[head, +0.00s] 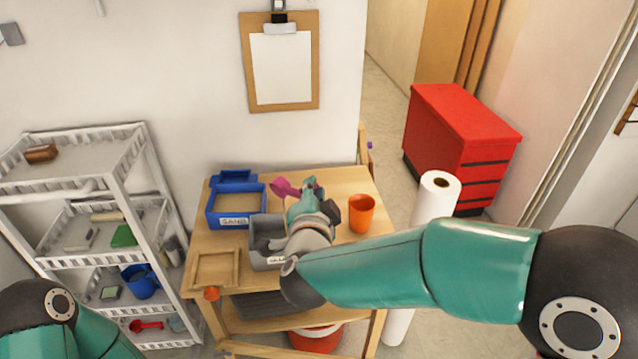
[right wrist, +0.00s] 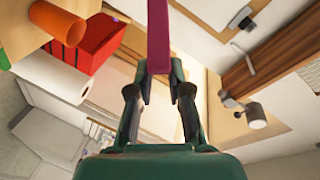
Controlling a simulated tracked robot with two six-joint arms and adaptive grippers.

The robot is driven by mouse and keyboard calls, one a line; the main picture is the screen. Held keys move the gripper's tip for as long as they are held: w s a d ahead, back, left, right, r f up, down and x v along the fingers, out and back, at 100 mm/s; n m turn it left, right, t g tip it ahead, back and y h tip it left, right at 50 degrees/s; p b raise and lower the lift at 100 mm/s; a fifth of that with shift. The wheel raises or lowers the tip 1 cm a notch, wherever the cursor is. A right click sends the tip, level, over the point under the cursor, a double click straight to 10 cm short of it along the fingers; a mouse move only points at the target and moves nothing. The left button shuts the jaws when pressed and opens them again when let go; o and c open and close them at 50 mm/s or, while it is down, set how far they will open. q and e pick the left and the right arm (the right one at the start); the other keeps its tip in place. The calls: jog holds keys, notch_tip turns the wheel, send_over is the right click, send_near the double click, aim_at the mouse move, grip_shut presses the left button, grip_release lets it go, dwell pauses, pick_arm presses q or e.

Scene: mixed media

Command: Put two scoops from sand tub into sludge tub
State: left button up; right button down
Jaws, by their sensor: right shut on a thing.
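The blue sand tub (head: 209,216), labelled SAND, stands at the back left of the wooden table with tan sand inside. A grey tub (head: 256,228) stands in front of it; its label is mostly hidden by my right arm, and so is much of its inside. My right gripper (head: 304,190) is shut on a magenta scoop (head: 284,187) above the table, right of the sand tub. The scoop's handle also shows between the fingers in the right wrist view (right wrist: 159,35). I cannot tell whether the scoop holds sand. My left gripper is out of view.
An orange cup (head: 361,214) stands on the table's right side. A wooden frame tray (head: 216,270) lies at the front left. A white shelf cart (head: 130,190) stands left, a white roll (head: 436,200) and red cabinet (head: 455,140) right. A clipboard (head: 281,60) hangs behind.

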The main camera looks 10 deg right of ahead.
jog(key=w+a+r+n+p, duration=0.1)
jog(key=a+r+n+p, duration=0.3)
jog(key=a+n+p, duration=0.4)
jog(key=n+p, duration=0.3)
jog(key=p, duration=0.3)
jog(key=shift+w+a+r+n, duration=0.15)
jog(key=shift+w+n, duration=0.1)
jog(key=shift+n, duration=0.05)
dwell(1.1)
